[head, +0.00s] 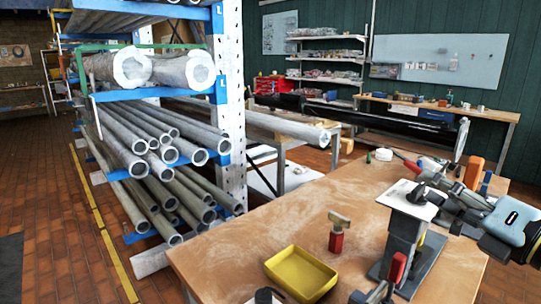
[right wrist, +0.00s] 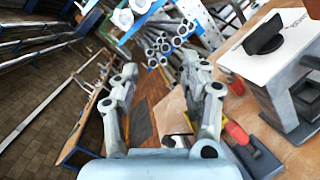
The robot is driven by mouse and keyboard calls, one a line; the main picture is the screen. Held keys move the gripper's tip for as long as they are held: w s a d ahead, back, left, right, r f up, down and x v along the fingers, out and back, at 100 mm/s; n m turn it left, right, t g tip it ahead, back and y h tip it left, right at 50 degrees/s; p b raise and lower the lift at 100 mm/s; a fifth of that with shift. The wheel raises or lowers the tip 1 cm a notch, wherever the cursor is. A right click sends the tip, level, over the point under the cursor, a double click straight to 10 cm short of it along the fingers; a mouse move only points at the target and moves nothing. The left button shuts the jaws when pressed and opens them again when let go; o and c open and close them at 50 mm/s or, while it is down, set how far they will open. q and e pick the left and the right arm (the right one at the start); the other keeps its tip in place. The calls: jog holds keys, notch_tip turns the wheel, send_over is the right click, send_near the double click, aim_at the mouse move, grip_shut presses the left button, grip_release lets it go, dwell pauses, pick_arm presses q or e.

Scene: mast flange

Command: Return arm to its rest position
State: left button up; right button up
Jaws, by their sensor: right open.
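My right gripper (head: 446,190) comes in from the right in the head view, beside and partly overlapping the white-topped stand. In the right wrist view its two grey fingers (right wrist: 165,85) are spread apart with nothing held between them. The grey stand (head: 402,240) is upright on the workbench; its white top plate (right wrist: 283,62) bears a black flange-like part (right wrist: 264,36). In the right wrist view this plate lies to the right of the fingers, apart from them.
The wooden workbench (head: 240,238) holds a yellow tray (head: 300,273), a red-handled tool (head: 338,232) and a red lever (head: 397,267) by the stand. A pipe rack (head: 230,100) stands beyond the bench at left. Shelves (head: 328,57) line the back wall.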

jog(key=s+d+r+m+t+h, duration=0.1)
jog(key=d+m+h, duration=0.2)
jog(key=m+h, duration=0.35)
jog(key=s+d+m+t+h, duration=0.1)
jog(key=s+d+m+h, duration=0.15)
jog(key=m, duration=0.65)
jog(key=s+d+f+m+g+h, duration=0.4)
jog(key=s+f+m+g, duration=0.25)
jog(key=m, duration=0.35)
jog(key=s+a+f+m+g+y, duration=0.3)
jog(key=s+a+f+g, duration=0.2)
jog(key=s, duration=0.3)
jog(key=s+a+f+m+g+y, duration=0.2)
jog(key=s+a+f+m+g, duration=0.15)
jog(key=s+a+f, duration=0.35)
jog(key=s+d+f+g+b, duration=0.15)
jog(key=f+b, duration=0.35)
jog(key=f, duration=1.4)
jog(key=s+d+f+g+b, duration=0.1)
jog(key=s+d+f+b, duration=0.3)
jog(key=f, duration=1.5)
jog(key=s+f+b, duration=0.8)
jog(key=s+f, duration=0.7)
jog(key=f, duration=0.5)
jog(key=shift+s+a+g, duration=0.2)
jog(key=shift+s+g, duration=0.2)
jog(key=shift+g, duration=0.05)
